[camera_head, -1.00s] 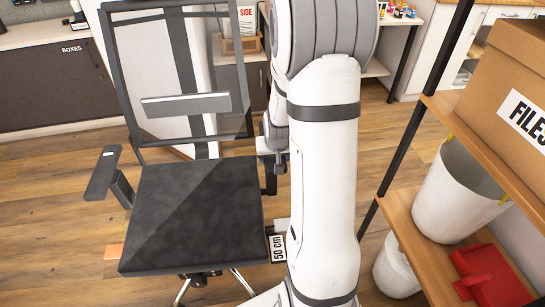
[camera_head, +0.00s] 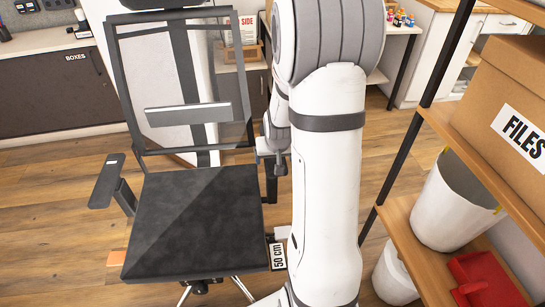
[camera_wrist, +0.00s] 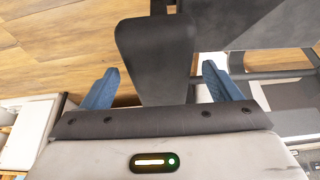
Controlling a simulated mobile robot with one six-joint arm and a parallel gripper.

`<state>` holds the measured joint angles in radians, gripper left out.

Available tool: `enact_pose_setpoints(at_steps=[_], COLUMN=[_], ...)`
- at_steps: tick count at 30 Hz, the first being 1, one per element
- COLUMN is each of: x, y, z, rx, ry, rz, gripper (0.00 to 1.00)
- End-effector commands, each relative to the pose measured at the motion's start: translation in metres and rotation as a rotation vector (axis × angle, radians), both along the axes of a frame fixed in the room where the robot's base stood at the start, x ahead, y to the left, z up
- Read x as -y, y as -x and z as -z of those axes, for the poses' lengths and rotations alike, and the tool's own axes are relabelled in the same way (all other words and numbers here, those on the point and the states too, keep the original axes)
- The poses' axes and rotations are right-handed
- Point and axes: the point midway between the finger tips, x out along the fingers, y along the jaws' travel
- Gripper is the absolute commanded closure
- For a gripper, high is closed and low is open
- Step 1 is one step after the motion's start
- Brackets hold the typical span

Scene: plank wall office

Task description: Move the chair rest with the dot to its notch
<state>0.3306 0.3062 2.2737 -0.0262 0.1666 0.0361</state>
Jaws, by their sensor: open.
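The black office chair (camera_head: 195,220) stands left of my arm. Its left armrest (camera_head: 107,182) has a small white label at its far end. A grey lumbar bar (camera_head: 188,114) crosses the mesh back. The right armrest is mostly hidden behind my arm in the head view; its dark post (camera_head: 270,185) shows. In the wrist view, a dark rest pad (camera_wrist: 155,50) extends between the blue fingers of my gripper (camera_wrist: 159,84). The fingers are apart, with visible gaps on both sides of the pad. I see no dot or notch clearly.
A "50 cm" sign (camera_head: 277,256) is low beside the seat. To the right, a shelf (camera_head: 410,215) holds a FILES box (camera_head: 505,115), a white bin (camera_head: 450,205) and a red container (camera_head: 485,280). Wood floor is open left of the chair.

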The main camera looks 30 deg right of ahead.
Motion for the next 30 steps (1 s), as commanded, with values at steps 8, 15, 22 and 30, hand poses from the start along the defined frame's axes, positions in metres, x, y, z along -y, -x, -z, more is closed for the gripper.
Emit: enact_pose_setpoints(at_steps=[8, 15, 22, 30], x=[-0.004, -0.008, -0.01, -0.01], y=[0.009, 0.021, 0.026, 0.026], z=[-0.028, -0.061, -0.072, -0.072], rx=[0.004, 0.004, 0.001, 0.001], ry=[0.001, 0.001, 0.0, 0.0], rz=[0.0, 0.0, 0.0, 0.0], gripper=[0.16, 0.16, 0.16, 0.16])
